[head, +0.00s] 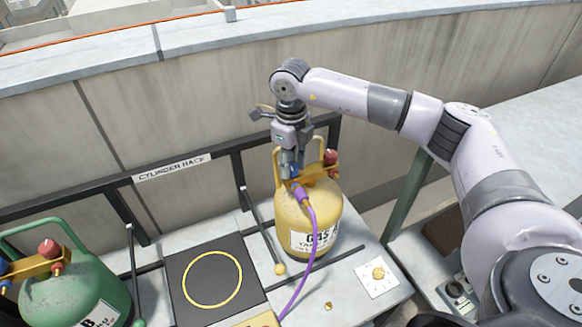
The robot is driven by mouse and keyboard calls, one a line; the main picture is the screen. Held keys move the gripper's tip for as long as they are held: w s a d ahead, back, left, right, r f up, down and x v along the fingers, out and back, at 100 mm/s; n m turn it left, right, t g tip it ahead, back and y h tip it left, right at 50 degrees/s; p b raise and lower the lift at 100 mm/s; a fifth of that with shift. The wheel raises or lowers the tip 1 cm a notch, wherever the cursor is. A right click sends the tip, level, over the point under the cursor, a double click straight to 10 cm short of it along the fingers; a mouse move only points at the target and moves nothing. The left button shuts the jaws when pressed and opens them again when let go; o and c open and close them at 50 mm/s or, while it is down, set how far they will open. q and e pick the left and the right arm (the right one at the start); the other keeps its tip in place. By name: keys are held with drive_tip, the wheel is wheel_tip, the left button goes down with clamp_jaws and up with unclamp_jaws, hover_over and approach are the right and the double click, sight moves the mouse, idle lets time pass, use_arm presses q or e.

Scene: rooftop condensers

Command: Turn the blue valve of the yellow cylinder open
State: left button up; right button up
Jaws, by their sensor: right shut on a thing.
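A purple hose (313,240) runs from the valve block down the front of the cylinder. My left gripper is not in view.
A green cylinder (72,290) with red and blue valves stands at the lower left. A black plate with a yellow ring (212,279) lies between the cylinders. The cylinder rack (233,150) runs behind them. A white card (377,279) lies at the right.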

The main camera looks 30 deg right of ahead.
sight(292, 167)
drive_tip(key=shift+n+b, duration=0.4)
drive_tip(key=shift+n, duration=0.9)
drive_tip(key=shift+r, duration=0.1)
drive_tip(key=o, duration=1.2)
drive_tip(key=shift+c, duration=0.2)
drive_tip(key=shift+r, duration=0.1)
wheel_tip(292, 167, up, 12)
drive_tip(key=shift+s+f, duration=0.1)
drive_tip(key=shift+f, duration=0.15)
